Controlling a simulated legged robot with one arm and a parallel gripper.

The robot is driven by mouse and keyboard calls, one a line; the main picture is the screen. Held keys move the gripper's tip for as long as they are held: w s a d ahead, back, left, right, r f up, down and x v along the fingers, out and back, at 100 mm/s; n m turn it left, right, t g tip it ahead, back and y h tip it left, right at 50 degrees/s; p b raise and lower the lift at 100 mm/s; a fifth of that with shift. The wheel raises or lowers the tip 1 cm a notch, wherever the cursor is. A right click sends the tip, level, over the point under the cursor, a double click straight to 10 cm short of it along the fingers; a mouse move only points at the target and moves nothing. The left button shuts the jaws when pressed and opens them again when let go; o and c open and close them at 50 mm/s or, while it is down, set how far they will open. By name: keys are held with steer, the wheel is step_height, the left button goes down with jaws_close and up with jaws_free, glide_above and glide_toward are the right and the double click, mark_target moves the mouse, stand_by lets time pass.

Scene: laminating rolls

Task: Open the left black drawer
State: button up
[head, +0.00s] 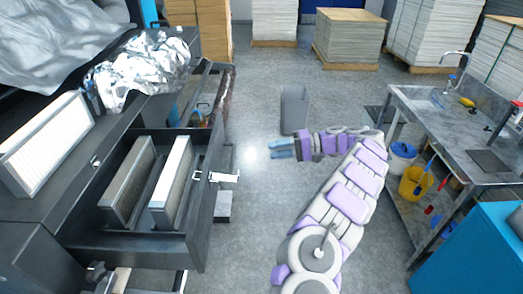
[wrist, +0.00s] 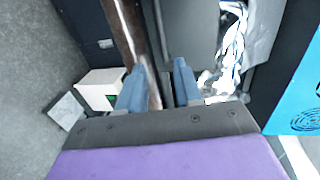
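A near black drawer (head: 128,236) stands pulled out of the dark cabinet at the left in the head view, with two pale ribbed panels (head: 172,180) in it. Which one is the left drawer I cannot tell. My gripper (head: 270,149) is in the air to the right of both drawers, pointing left, apart from them. In the wrist view my gripper (wrist: 159,67) has its blue fingers apart with nothing held between them.
Crumpled foil (head: 140,70) and another ribbed panel (head: 45,140) lie on the cabinet top. A grey bin-like object (head: 295,108) stands on the floor beyond my gripper. Floor between is clear.

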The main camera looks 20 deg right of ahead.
steer(key=shift+v, duration=1)
